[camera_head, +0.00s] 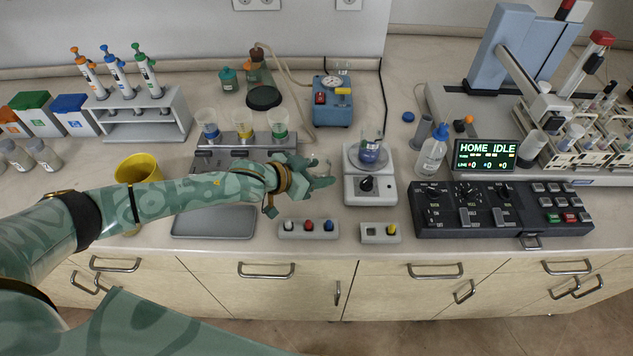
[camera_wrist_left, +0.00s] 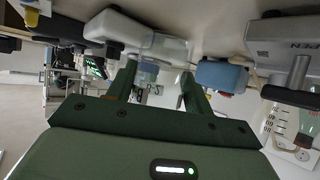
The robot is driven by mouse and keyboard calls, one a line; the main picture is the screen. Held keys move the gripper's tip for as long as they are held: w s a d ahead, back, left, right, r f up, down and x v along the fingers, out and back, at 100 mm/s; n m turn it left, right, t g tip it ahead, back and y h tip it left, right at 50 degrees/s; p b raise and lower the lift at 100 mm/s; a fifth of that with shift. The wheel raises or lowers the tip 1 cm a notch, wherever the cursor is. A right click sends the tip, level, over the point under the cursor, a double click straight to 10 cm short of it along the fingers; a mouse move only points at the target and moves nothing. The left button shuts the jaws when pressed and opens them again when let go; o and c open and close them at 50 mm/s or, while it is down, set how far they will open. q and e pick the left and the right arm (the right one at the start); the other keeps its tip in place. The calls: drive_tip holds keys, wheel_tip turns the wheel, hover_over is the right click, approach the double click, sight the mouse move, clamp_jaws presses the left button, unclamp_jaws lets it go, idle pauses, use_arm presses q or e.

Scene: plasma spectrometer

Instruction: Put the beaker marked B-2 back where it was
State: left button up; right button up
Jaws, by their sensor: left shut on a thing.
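My left gripper (camera_head: 325,178) is in front of the work surface's middle, between the beaker rack and the stirrer. It is shut on a small clear glass vessel (camera_head: 326,164), hard to make out; clear glass (camera_wrist_left: 172,50) also shows by my fingertips in the left wrist view. Three beakers stand in the grey rack (camera_head: 203,161): one with a blue band (camera_head: 209,127), one yellow (camera_head: 243,124), one green (camera_head: 278,125). A beaker with blue-violet content (camera_head: 370,152) stands on the white stirrer (camera_head: 357,188), right of the gripper. My right gripper is not in view.
A grey tray (camera_head: 215,224) lies under my left forearm, with a yellow cup (camera_head: 138,168) to its left. Small blocks with coloured knobs (camera_head: 308,228) lie in front of the gripper. A blue pump (camera_head: 333,103) stands behind it. A wash bottle (camera_head: 432,152) and black control panel (camera_head: 500,210) stand right.

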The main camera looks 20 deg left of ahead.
use_arm(q)
drive_tip(key=shift+w+a+f+b, duration=0.15)
drive_tip(key=shift+f+b, duration=0.15)
drive_tip(key=shift+f, duration=0.6)
drive_tip(key=shift+w+f+b, duration=0.1)
drive_tip(key=shift+f+b, duration=0.15)
drive_tip(key=shift+f, duration=0.6)
drive_tip(key=shift+f, duration=0.1)
drive_tip(key=o, duration=1)
drive_tip(key=shift+s+a+r, duration=0.1)
drive_tip(key=shift+s+r, duration=0.15)
drive_tip(key=p+v, duration=0.3)
drive_tip(key=v, duration=0.8)
drive_tip(key=shift+s+a+r, duration=0.1)
drive_tip(key=shift+s+a, duration=0.05)
